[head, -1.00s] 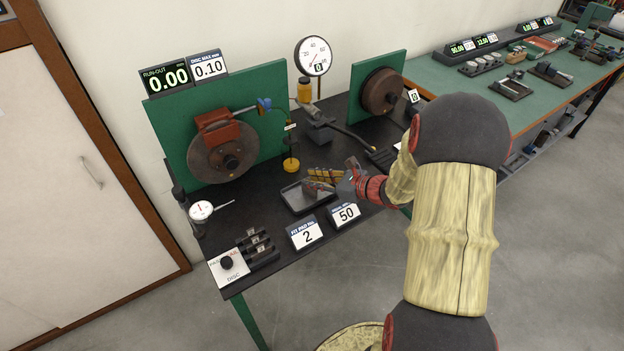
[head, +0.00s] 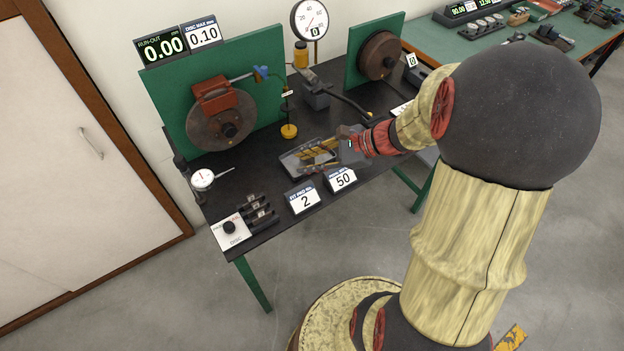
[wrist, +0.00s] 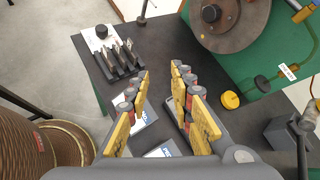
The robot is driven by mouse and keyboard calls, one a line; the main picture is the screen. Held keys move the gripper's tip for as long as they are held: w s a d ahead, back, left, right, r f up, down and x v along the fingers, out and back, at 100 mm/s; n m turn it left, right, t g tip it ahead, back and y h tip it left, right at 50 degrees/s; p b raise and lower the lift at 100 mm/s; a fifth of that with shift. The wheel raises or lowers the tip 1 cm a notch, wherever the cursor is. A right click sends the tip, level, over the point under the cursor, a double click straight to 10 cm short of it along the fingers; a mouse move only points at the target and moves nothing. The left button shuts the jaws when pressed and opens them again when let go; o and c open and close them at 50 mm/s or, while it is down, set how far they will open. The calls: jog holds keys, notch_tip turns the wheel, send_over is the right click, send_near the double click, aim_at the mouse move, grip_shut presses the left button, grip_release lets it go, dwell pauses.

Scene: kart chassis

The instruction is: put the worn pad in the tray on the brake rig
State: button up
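My gripper (head: 310,156) is over the tray in the head view. In the wrist view its two yellow fingers (wrist: 162,73) stand apart with nothing visible between them. The dark tray (head: 289,161) lies on the black brake rig table behind the number cards, and my fingers cover much of it. In the wrist view a strip of it seems to show beside the right finger. I cannot pick out a separate worn pad. The red caliper (head: 214,88) sits on the brake disc (head: 205,131). A small rack (wrist: 103,68) holds several dark pad-like pieces at the table's front left.
Cards reading 2 (head: 305,199) and 50 (head: 342,179) stand in front of the tray. A dial gauge (head: 203,180) is at the left edge. A yellow weight (head: 289,131) hangs behind the tray, and a pressure gauge (head: 310,18) rises at the back.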

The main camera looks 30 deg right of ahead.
jog(key=s+a+r+n+g+h, duration=0.3)
jog(key=s+a+r+n+g, duration=0.15)
jog(key=s+a+n, duration=0.5)
jog(key=s+r+n+t+h, duration=0.2)
jog(key=s+r+n+h, duration=0.3)
jog(key=r+n, duration=0.3)
jog(key=s+n, duration=0.1)
jog(key=n, duration=0.3)
jog(key=shift+r+n, duration=0.3)
jog(key=shift+n, duration=0.05)
jog(key=shift+d+t, duration=0.1)
jog(key=shift+t, duration=0.15)
